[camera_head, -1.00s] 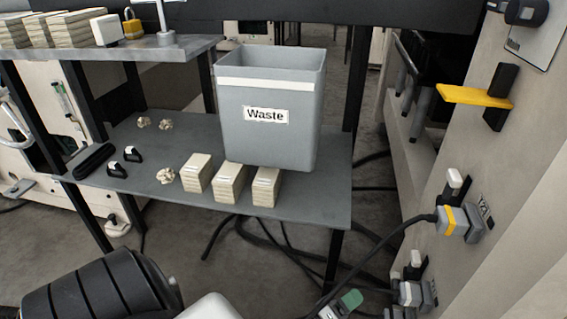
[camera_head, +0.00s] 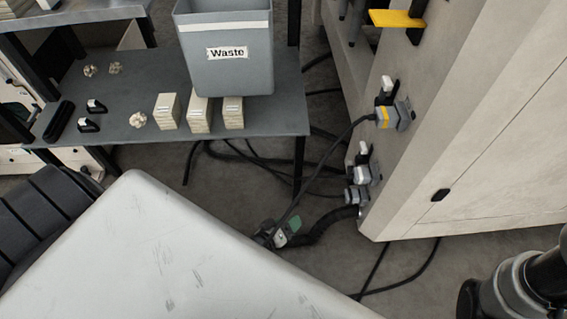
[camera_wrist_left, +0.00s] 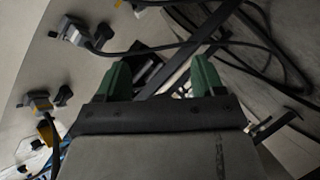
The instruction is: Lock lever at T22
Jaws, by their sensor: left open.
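On the beige machine side panel, a grey plug with a yellow band (camera_head: 391,117) sits below a lever with a white tip (camera_head: 386,84) on a black block. A second white-tipped lever (camera_head: 363,149) stands lower, above more grey plugs (camera_head: 367,176). The label plates are too small to read, so I cannot tell which is T22. My left gripper (camera_head: 280,234), with green fingers, is open and empty, low and left of the lower plugs, apart from the panel. Its fingers (camera_wrist_left: 161,78) also show in the left wrist view, with a banded plug (camera_wrist_left: 40,102) at left. My right gripper is out of view.
A black cable hangs from the banded plug past my left gripper. More cables lie on the floor. A grey shelf (camera_head: 270,120) with a waste bin (camera_head: 228,60) stands at left. A yellow handle (camera_head: 395,18) sticks out higher on the panel.

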